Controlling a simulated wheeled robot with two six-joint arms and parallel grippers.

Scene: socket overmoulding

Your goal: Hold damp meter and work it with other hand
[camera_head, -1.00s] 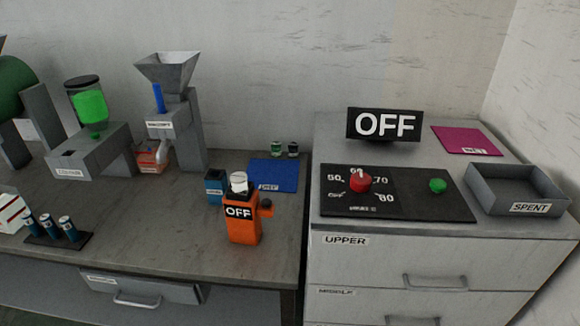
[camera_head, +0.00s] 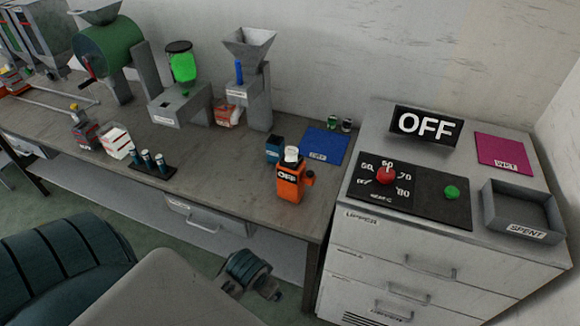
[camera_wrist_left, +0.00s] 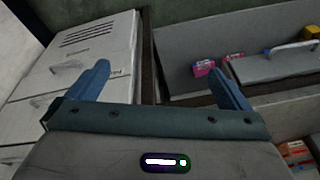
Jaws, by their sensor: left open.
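The orange device (camera_head: 289,186), which looks like the damp meter, stands upright on the bench near its right end in the head view. It has a black OFF display, a white top and a dark knob on its right side. No gripper touches it. My left gripper (camera_wrist_left: 160,86) is open and empty in the left wrist view, its two blue fingers wide apart, facing the drawer fronts and the under-bench space. In the head view, part of my arm shows below the bench front, well away from the meter. My right gripper is not recognisable in any view.
A blue mat (camera_head: 326,145) and a small blue box (camera_head: 274,149) sit close behind the meter. Vials in a rack (camera_head: 152,163) stand to its left. The drawer cabinet on the right carries a knob panel (camera_head: 428,203), an OFF sign (camera_head: 426,126) and a SPENT tray (camera_head: 521,233).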

